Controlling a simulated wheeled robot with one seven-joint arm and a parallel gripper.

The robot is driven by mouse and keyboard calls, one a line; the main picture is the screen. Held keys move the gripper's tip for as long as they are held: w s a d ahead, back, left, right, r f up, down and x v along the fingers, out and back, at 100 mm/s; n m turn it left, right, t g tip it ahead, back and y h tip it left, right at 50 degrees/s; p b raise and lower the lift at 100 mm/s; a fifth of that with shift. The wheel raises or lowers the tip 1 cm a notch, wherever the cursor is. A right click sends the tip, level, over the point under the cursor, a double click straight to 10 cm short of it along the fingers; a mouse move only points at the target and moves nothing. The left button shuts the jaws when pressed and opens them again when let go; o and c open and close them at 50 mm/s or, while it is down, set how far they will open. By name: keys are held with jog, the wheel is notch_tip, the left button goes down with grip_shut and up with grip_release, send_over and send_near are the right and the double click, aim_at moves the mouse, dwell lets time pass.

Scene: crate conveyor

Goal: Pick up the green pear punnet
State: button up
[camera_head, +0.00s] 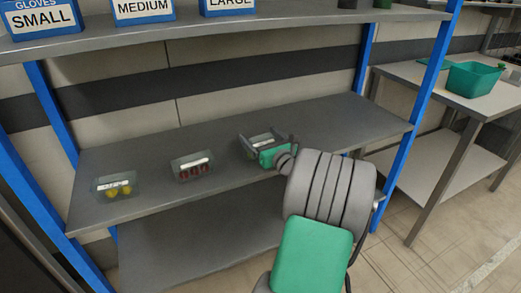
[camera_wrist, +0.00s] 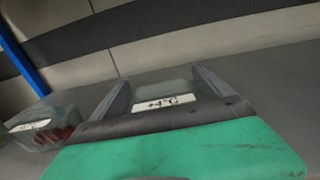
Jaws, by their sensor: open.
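A clear punnet with a white label (camera_head: 262,140) stands on the middle shelf, right of two other punnets. Its contents are mostly hidden, so I cannot tell surely that they are green pears. My gripper (camera_head: 257,134) is open, with one finger on each side of this punnet. In the wrist view, the labelled punnet (camera_wrist: 166,103) lies between the spread fingers of my gripper (camera_wrist: 160,80). I cannot tell whether the fingers touch its sides.
A punnet with red fruit (camera_head: 193,168) stands to the left, and one with yellow fruit (camera_head: 116,187) farther left. The grey shelf (camera_head: 330,118) is bare to the right. Blue posts frame it. A green crate (camera_head: 474,80) sits on a table at right.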

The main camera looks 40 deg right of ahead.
jog(key=shift+w, duration=0.1)
jog(key=shift+c, duration=0.4)
jog(key=c, duration=1.4)
